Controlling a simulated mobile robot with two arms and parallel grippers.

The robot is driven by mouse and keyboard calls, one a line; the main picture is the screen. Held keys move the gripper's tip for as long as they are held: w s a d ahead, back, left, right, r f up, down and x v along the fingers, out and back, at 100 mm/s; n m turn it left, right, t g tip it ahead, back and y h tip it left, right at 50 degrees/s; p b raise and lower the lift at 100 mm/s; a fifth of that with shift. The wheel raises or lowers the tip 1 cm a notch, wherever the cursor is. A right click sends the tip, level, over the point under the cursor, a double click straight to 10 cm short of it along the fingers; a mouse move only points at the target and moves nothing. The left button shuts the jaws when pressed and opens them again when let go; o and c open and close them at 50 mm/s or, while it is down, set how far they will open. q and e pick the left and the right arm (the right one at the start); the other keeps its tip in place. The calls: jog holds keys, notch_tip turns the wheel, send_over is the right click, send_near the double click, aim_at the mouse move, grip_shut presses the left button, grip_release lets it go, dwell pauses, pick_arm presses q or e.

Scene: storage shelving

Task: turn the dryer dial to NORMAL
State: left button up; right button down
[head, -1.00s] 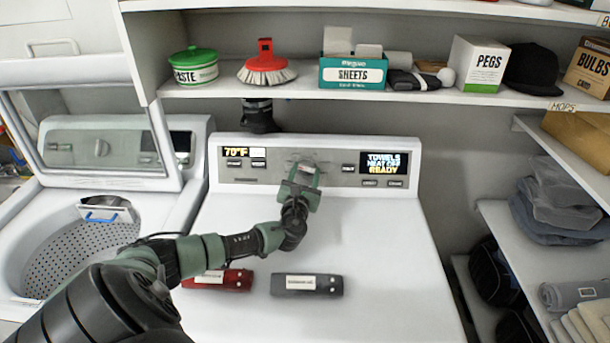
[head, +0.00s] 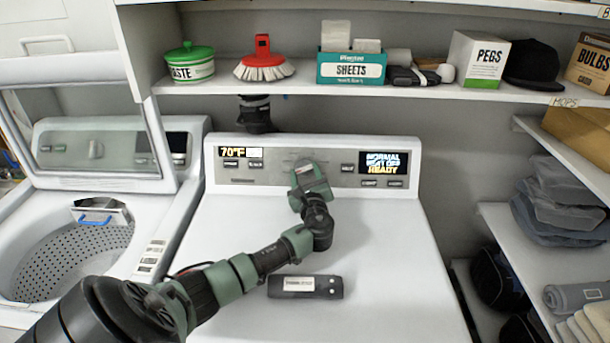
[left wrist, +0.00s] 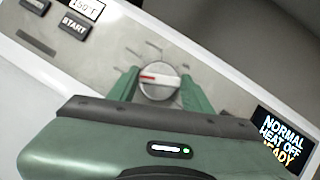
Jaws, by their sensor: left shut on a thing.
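The dryer (head: 390,240) stands in the middle with a grey control panel at its back. Its round silver dial (left wrist: 159,82) shows in the left wrist view with a red and white pointer mark. My left gripper (head: 305,168) is shut on the dial, one green finger on each side of it. My right gripper is not in view.
A dark grey labelled device (head: 305,287) lies on the dryer top. An open washer (head: 75,225) stands at left. A shelf (head: 400,93) above holds a green-lidded tub, a brush and boxes. The dryer top's right side is clear.

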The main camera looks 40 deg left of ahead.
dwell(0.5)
pick_arm(q)
jog(key=o, duration=1.4)
jog(key=shift+c, duration=0.2)
jog(key=b+v, duration=0.1)
jog(key=v, duration=0.7)
